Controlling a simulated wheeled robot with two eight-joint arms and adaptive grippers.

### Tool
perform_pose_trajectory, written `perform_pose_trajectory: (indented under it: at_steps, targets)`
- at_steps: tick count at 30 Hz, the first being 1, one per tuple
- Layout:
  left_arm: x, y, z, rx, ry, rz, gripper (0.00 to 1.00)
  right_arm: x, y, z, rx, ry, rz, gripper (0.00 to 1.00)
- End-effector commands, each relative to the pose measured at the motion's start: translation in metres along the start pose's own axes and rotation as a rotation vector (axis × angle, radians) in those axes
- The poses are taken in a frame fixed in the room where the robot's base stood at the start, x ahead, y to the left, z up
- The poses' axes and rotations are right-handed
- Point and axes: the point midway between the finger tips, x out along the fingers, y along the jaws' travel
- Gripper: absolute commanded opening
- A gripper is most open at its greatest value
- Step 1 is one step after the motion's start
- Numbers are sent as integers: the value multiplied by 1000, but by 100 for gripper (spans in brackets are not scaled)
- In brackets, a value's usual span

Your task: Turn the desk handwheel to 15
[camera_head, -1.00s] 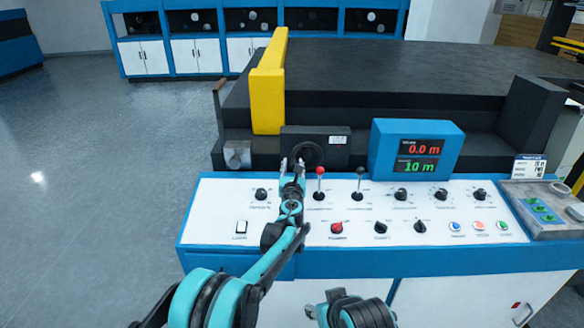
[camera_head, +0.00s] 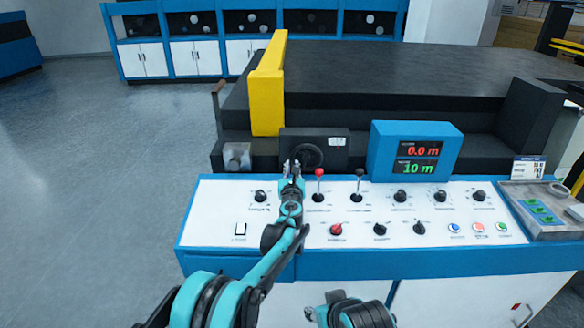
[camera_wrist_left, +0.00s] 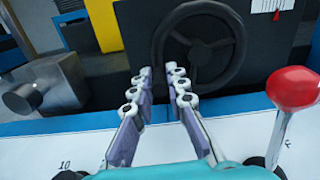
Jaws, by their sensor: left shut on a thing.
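The handwheel (camera_head: 309,155) is a black ring with a hub on the dark block behind the white desk panel. It fills the upper middle of the left wrist view (camera_wrist_left: 236,52). My left gripper (camera_head: 292,163) is at the lower left part of its rim. In the left wrist view its two fingers (camera_wrist_left: 160,74) stand on either side of the rim, shut on it. The fingers partly hide the rim there. No number on the wheel is readable.
A blue display box (camera_head: 415,151) reads 0.0 m in red and 10 m in green. A red-knobbed lever (camera_head: 319,185) and a black-knobbed lever (camera_head: 358,184) stand right of the gripper. A metal block (camera_head: 237,155) sits left of the wheel.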

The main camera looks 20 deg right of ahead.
Motion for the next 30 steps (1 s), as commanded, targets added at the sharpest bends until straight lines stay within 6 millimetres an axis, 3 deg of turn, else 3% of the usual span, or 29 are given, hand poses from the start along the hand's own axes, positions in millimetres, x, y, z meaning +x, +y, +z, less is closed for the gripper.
perform_pose_trajectory:
  at_steps: [30]
  targets:
    - [0, -28, -37, -909, 0, 0, 0, 2, 0, 1, 0, 0, 0, 40]
